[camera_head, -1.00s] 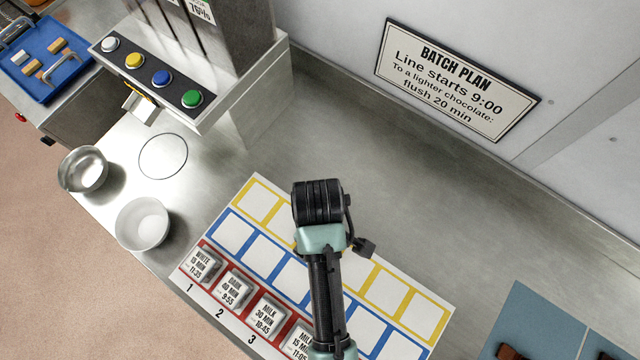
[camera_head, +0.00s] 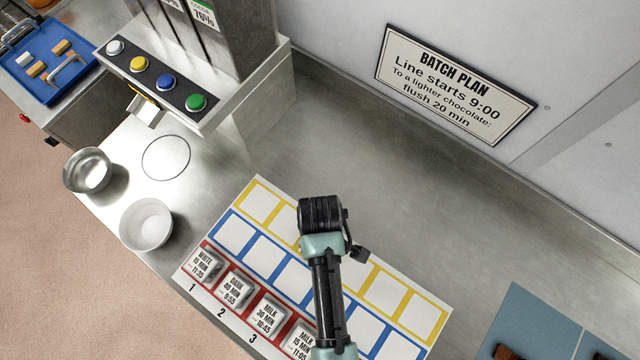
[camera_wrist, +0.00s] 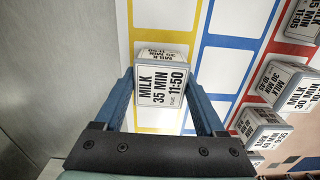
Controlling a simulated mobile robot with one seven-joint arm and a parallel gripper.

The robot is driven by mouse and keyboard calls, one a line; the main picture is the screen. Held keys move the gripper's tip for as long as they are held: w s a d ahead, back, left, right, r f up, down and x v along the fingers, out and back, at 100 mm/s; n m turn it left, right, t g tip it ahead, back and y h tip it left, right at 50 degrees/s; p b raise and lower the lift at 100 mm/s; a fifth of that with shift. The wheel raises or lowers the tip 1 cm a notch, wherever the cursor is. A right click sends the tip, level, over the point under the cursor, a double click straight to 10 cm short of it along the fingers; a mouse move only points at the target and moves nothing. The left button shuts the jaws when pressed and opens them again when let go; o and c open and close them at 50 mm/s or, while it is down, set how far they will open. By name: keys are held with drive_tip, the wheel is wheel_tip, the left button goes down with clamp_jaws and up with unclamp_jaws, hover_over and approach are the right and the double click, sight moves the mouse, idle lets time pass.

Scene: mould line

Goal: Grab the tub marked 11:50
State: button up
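In the wrist view, the tub marked MILK 35 MIN 11:50 (camera_wrist: 163,88) is between the two blue fingers of my gripper (camera_wrist: 162,76). Both fingers lie close against its sides, with no clear gap, and its label faces the camera. It is over the yellow-outlined squares of the white mat (camera_wrist: 222,70); I cannot tell whether it rests on the mat or is just above it. In the head view, my arm covers the tub and the gripper, and the mat (camera_head: 258,178) also shows.
Other tubs stand on the red row, including the 11:35 tub (camera_head: 206,264), the 9:55 tub (camera_head: 234,287) and the 10:45 tub (camera_head: 268,315). Two bowls (camera_head: 146,224) (camera_head: 87,170) and a button panel (camera_head: 155,75) are at left. The steel counter behind the mat (camera_head: 400,190) is clear.

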drive_tip(key=c, duration=0.8)
wheel_tip(320, 180, up, 17)
drive_tip(key=p, duration=0.7)
drive_tip(key=shift+p, duration=0.35)
drive_tip(key=shift+c, duration=0.2)
